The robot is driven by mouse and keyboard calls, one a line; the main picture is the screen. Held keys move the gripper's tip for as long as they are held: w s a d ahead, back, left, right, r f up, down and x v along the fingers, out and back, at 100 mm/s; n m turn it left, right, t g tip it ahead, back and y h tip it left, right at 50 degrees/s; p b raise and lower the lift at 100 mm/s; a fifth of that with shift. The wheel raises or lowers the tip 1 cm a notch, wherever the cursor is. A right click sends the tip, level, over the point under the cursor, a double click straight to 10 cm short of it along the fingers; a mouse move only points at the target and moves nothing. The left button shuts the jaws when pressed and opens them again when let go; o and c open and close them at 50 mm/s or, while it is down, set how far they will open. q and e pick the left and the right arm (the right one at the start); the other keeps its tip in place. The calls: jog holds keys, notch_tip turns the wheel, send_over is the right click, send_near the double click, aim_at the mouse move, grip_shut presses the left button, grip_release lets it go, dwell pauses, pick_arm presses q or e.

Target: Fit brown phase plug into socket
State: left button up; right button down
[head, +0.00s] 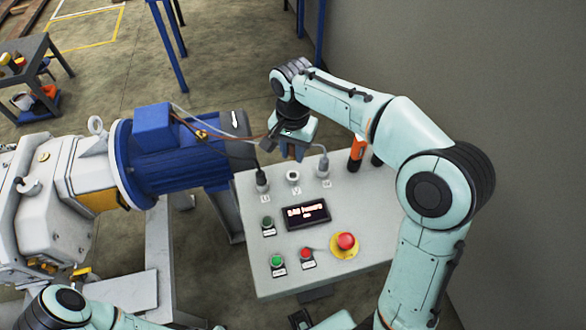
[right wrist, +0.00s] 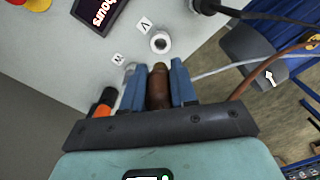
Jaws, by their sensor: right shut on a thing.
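My right gripper (head: 291,152) is shut on the brown plug (right wrist: 158,88). In the right wrist view the plug shows between the two blue fingers, and in the head view the gripper hides it. A brown cable (right wrist: 285,57) shows at the right of the right wrist view. The open white socket (head: 293,176) by the V label sits on the control panel, just in front of the gripper. It also shows in the right wrist view (right wrist: 160,42), ahead of the plug's tip and apart from it.
A black plug (head: 262,182) fills the socket to the left and a grey plug (head: 323,166) the one to the right. An orange-and-black object (head: 356,154) stands at the panel's back edge. The blue motor (head: 175,160) is left of the panel (head: 375,215).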

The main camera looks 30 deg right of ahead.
pick_arm(q)
jog(key=shift+s+f+b, duration=0.25)
jog(key=shift+f+b, duration=0.15)
jog(key=shift+f, duration=0.1)
pick_arm(e)
jog(key=shift+f, duration=3.35)
pick_arm(q)
jog(key=shift+s+f+b, duration=0.2)
jog(key=shift+f+b, duration=0.1)
jog(key=shift+f, duration=0.05)
pick_arm(e)
jog(key=shift+f, duration=0.55)
jog(key=shift+f, duration=0.1)
jog(key=c, duration=0.9)
grip_release()
pick_arm(q)
jog(key=w+r+p, duration=0.1)
jog(key=r+p, duration=0.1)
jog(key=r, duration=0.1)
jog(key=shift+w+p, duration=0.3)
jog(key=shift+w, duration=0.1)
pick_arm(e)
notch_tip(320, 180, up, 13)
jog(key=shift+r, duration=0.2)
